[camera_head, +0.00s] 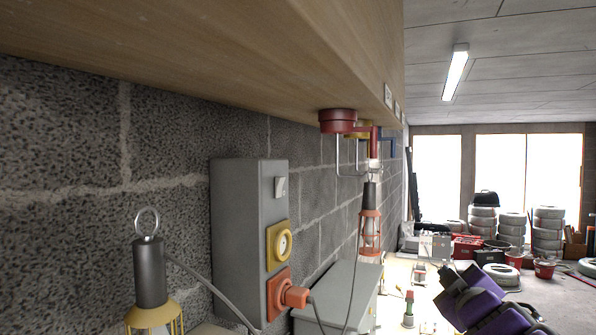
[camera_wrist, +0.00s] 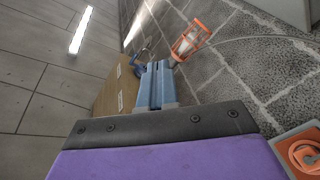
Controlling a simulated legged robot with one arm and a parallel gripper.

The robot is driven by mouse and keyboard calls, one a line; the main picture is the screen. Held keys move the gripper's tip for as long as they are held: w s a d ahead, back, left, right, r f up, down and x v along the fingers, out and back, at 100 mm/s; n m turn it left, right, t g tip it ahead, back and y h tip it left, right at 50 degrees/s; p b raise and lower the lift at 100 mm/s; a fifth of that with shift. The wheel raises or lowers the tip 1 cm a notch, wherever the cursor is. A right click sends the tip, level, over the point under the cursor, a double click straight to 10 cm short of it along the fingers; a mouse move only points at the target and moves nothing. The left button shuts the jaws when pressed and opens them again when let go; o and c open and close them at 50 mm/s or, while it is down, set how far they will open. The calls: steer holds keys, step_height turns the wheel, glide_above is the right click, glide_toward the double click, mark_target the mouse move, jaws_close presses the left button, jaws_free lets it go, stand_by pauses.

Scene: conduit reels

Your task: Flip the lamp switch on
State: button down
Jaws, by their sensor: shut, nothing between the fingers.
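A grey box (camera_head: 238,230) on the block wall carries a small white rocker switch (camera_head: 280,187), a yellow round outlet (camera_head: 279,245) and an orange outlet with an orange plug (camera_head: 290,297). An orange caged lamp (camera_head: 370,225) hangs beyond it under a red bracket. A yellow caged lamp (camera_head: 151,280) with a dark handle is at lower left. My gripper (camera_wrist: 157,70) is shut and empty in the wrist view, pointing past the orange lamp (camera_wrist: 190,42). An orange fitting (camera_wrist: 301,152) shows at that view's lower right. The switch is not visible there.
A wooden shelf (camera_head: 230,50) overhangs the wall, with a red bracket (camera_head: 338,122) beneath. A grey cabinet (camera_head: 338,297) stands just past the box.

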steer(key=w+a+r+n+y+p, duration=0.1)
steer(key=a+r+n+y+p, duration=0.3)
steer(key=a+r+n+y, duration=0.65)
steer(key=s+a+r+n+g+y+p, duration=0.3)
steer(key=s+n+g+y, duration=0.4)
steer(key=n+g+y, duration=0.3)
steer(key=a+r+n, duration=0.1)
steer(key=a+n, duration=0.1)
steer(key=n, duration=0.1)
steer(key=shift+a+g+p, duration=0.4)
